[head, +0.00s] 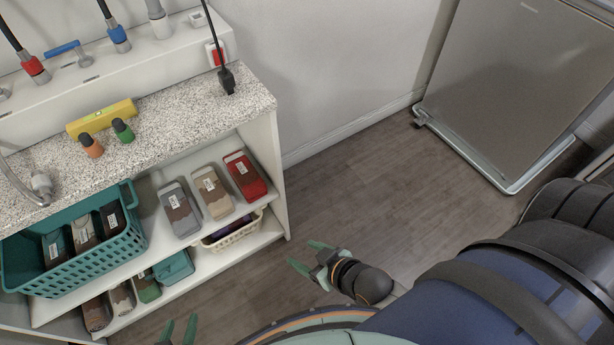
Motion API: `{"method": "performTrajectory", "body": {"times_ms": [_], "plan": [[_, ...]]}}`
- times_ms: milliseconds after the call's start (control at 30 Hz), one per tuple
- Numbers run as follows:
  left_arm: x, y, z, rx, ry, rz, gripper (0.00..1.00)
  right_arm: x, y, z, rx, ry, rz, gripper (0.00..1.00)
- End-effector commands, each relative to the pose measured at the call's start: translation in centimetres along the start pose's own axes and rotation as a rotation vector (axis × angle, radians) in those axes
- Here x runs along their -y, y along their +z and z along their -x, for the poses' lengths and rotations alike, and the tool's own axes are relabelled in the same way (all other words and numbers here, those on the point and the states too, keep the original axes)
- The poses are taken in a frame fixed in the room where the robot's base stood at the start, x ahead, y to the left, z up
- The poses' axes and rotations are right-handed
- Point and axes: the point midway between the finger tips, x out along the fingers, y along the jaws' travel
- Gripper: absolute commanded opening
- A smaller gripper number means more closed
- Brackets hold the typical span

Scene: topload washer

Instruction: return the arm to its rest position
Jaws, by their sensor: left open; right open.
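My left gripper (178,330) shows only at the bottom edge, with its two green fingertips apart and nothing between them. The rest of that arm is mostly out of the picture. My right gripper (309,257) is open and empty. It hangs above the wood floor, to the right of the shelf unit's lower shelves, and appears clear of them. A large part of my own arm and body fills the lower right.
A shelf unit with a speckled countertop (180,125) stands at left, holding bottles, a teal basket (85,262) and a cream basket (232,232). A grey metal appliance (515,75) stands at upper right. The floor (370,190) between them is clear.

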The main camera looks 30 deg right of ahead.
Motion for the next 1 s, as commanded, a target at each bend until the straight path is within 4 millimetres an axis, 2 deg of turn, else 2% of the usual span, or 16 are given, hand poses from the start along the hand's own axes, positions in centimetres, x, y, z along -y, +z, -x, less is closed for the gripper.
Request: {"method": "performTrajectory", "body": {"times_ms": [100, 367, 567, 700, 800, 1000], "plan": [[0.0, -0.2, 0.0, -0.004, 0.0, 0.0, 0.5, 0.3, 0.9, 0.5, 0.02, -0.011, -0.001, 0.67], [0.0, -0.3, 0.1, -0.004, 0.0, 0.0, 0.5, 0.3, 0.7, 0.5, 0.019, -0.009, -0.001, 0.67], [-0.1, -2.3, 1.9, -0.007, -0.003, -0.001, 0.5, 0.1, -1.0, 2.4, 0.02, 0.0, -0.003, 0.67], [0.1, -4.3, 4.2, -0.009, -0.014, 0.001, 0.5, -0.2, -2.9, 4.6, 0.018, 0.012, -0.005, 0.67], [0.4, -5.0, 5.6, -0.009, -0.023, 0.004, 0.5, -0.5, -3.9, 5.9, 0.019, 0.022, -0.006, 0.67], [0.4, -5.0, 5.6, -0.009, -0.023, 0.004, 0.5, -0.5, -3.9, 5.9, 0.019, 0.022, -0.006, 0.67]]}}
